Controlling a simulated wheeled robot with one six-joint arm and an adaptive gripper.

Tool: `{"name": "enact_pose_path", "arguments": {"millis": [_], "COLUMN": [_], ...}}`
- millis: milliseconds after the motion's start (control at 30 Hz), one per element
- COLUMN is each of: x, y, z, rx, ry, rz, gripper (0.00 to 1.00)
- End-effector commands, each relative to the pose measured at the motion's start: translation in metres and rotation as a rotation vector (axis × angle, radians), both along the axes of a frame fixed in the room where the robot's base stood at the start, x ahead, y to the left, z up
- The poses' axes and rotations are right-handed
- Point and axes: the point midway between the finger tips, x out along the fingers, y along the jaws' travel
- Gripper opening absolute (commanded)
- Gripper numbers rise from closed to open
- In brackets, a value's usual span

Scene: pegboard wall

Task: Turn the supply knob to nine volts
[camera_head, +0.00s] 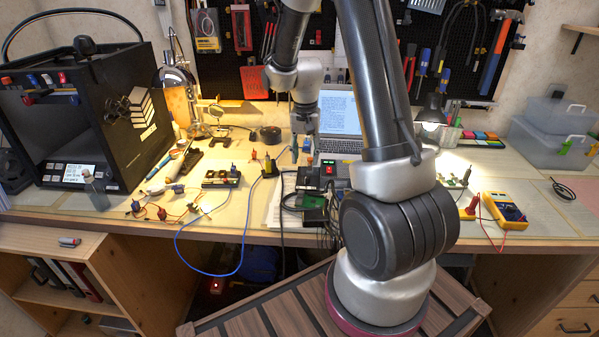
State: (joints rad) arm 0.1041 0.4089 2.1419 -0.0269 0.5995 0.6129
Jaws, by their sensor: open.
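A small black box (330,179) with a lit red switch stands on the bench (240,222) near the middle; it looks like the supply. A small dark box (308,178) adjoins it on the left. I cannot make out a knob pointer or a volt scale at this size. My gripper (302,148) points down above and behind these boxes. It is open, and I see nothing held in it. Its fingertips are small and partly blend with the items behind.
A laptop (339,113) stands behind my gripper. A black 3D printer (80,110) fills the left. A blue cable (212,272) hangs over the front edge. A yellow multimeter (504,209) lies at the right. Loose leads and small terminal blocks clutter the bench front.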

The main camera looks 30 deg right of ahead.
Motion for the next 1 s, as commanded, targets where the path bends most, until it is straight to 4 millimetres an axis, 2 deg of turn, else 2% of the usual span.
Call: {"name": "enact_pose_path", "arguments": {"millis": [400,500,833,867,1000], "x": [-0.002,-0.001,-0.001,-0.001,-0.001], "y": [-0.001,-0.001,-0.001,-0.001,-0.001], "z": [-0.061,-0.071,-0.077,-0.077,-0.077], "rx": [0.0,0.0,0.0,0.0,0.0], "ry": [0.005,0.002,0.001,0.001,0.001], "rz": [-0.006,-0.006,-0.005,-0.005,-0.005], "gripper": [0.44,0.44,0.44,0.42,0.17]}}
